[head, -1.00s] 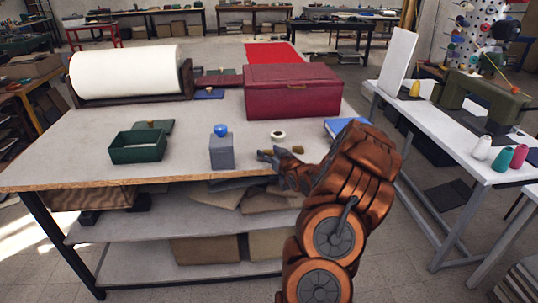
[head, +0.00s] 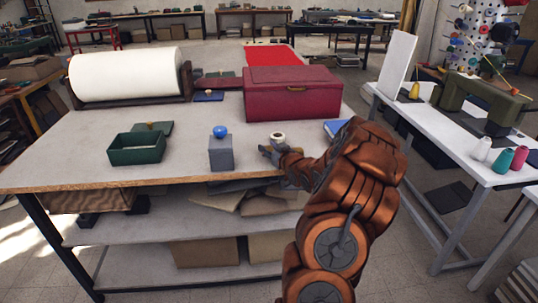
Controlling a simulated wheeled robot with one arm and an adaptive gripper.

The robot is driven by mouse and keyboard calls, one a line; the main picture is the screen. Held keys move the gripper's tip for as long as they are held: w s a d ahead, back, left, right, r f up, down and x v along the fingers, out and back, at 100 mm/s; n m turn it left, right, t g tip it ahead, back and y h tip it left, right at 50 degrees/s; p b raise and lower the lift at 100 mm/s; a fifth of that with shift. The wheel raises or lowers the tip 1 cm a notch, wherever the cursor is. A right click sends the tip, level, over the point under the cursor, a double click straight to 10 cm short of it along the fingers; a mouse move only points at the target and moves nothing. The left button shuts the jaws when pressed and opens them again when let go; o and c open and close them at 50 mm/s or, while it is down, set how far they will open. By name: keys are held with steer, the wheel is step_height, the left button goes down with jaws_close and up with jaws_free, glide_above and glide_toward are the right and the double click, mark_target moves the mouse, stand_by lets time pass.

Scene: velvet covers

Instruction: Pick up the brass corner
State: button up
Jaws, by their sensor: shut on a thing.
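My gripper (head: 269,150) is low over the front edge of the workbench (head: 80,160), right of the grey block with a blue ball on top (head: 221,152). Its fingers look closed together. The brass corner, a small brownish-gold piece, cannot be made out now, as the gripper and wrist cover the spot where it lay. A small cream ring or roll (head: 278,138) shows just behind the fingers; I cannot tell whether they touch it.
A dark red box (head: 293,95) stands behind. An open green box (head: 136,155) is at left, and a large white roll (head: 125,75) lies behind it. A blue item (head: 333,126) lies right, partly behind my arm. The bench is clear between the green box and grey block.

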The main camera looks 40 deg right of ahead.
steer(key=shift+r, duration=0.5)
steer(key=s+a+r+b, duration=0.1)
steer(key=s+a+b, duration=0.6)
steer(key=s, duration=0.6)
steer(key=shift+s+a+r+b, duration=0.15)
steer(key=shift+s+a+b, duration=0.2)
steer(key=shift+a, duration=0.25)
